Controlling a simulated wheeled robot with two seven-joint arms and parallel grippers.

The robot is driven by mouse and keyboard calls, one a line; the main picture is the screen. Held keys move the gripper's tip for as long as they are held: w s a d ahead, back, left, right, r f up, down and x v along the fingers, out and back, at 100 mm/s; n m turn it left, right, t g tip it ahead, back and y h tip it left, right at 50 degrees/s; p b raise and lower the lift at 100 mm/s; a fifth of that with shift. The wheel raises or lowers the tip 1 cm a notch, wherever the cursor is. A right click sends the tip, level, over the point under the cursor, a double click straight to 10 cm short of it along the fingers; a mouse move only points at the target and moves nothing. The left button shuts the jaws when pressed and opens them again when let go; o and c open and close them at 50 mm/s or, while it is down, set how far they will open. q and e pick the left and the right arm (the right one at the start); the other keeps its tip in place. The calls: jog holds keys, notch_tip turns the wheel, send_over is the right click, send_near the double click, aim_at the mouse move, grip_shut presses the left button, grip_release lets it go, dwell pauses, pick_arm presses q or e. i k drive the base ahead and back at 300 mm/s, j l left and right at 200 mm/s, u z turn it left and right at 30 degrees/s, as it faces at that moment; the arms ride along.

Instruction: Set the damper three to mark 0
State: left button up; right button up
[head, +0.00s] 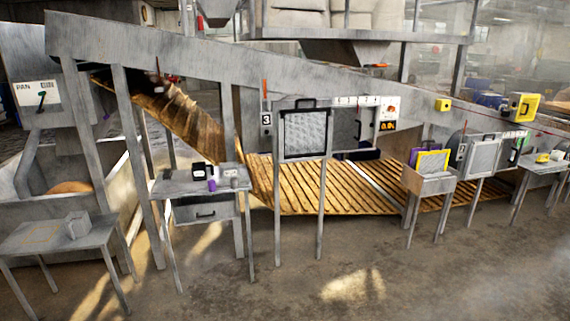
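A plate with the number 3 (267,119) is fixed to the long grey sloping frame near the middle of the head view. An orange upright piece (265,88) stands just above it. To its right a grey mesh panel (305,134) with a dark handle hangs on posts. A pale strip with small marks (357,101) runs right of the panel, beside a small orange-lit display (388,125); its marks are too small to read. I cannot tell which piece is the damper three lever or where it is set. Neither of my grippers is in view.
A small grey table (198,184) holding a purple item and boxes stands left of the panel. Another table (52,236) with a grey block is at lower left. A bin (428,181) with yellow and purple frames stands right. The concrete floor (350,275) in front is clear.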

aim_at(347, 129)
jog(key=i+j, duration=0.15)
jog(key=i, duration=0.7)
jog(key=i+j+u, duration=0.15)
jog(key=i, duration=0.65)
